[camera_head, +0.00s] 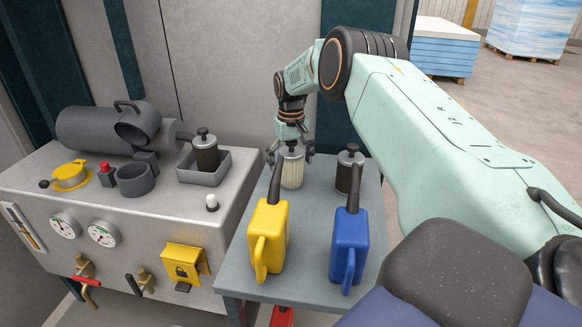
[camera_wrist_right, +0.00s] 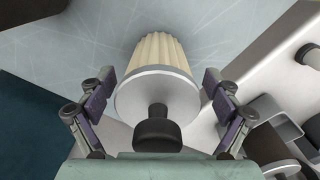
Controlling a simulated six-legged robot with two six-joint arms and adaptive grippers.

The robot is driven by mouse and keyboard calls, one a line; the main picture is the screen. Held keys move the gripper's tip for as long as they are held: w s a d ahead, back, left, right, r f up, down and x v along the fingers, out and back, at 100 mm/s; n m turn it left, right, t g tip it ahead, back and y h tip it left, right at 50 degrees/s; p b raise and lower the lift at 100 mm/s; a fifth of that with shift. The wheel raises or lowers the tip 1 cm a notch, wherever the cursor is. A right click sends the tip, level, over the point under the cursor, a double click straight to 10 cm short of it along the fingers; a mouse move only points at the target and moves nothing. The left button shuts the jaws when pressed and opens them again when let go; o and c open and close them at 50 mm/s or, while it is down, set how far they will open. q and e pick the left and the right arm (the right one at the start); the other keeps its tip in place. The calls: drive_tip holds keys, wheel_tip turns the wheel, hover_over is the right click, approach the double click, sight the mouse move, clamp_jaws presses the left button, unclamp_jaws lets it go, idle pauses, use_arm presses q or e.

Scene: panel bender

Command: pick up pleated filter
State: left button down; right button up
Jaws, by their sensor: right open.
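The pleated filter (camera_head: 292,170) stands upright on the grey side table, with cream pleats, a metal top cap and a dark knob. In the right wrist view the filter (camera_wrist_right: 158,92) sits between the fingers, its cap and knob facing the camera. My right gripper (camera_head: 291,143) is over the top of the filter. In the right wrist view its fingers (camera_wrist_right: 157,108) are spread, one on each side of the cap, with gaps showing on both sides. My left gripper is not in view.
A yellow can (camera_head: 268,238) and a blue can (camera_head: 349,246) stand in front on the table (camera_head: 303,279). A dark filter (camera_head: 349,170) stands right of the pleated one. Another dark filter (camera_head: 206,155) sits in a grey tray (camera_head: 203,177) on the machine at left.

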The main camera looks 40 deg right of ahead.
drive_tip(key=shift+s+d, duration=0.15)
drive_tip(key=shift+d, duration=0.15)
drive_tip(key=shift+c, duration=1.1)
drive_tip(key=shift+w+a+f, duration=0.1)
drive_tip(key=shift+w+a, duration=0.25)
drive_tip(key=c, duration=0.5)
drive_tip(key=shift+c, duration=0.6)
drive_tip(key=shift+s+d, duration=0.2)
drive_tip(key=shift+s, duration=0.05)
drive_tip(key=shift+c, duration=1.4)
drive_tip(key=c, duration=0.3)
drive_tip(key=shift+w+a, duration=0.1)
drive_tip(key=shift+w, duration=0.1)
drive_tip(key=shift+r, duration=0.2)
wheel_tip(320, 180, up, 9)
drive_tip(key=shift+r, duration=0.3)
drive_tip(key=shift+s, duration=0.15)
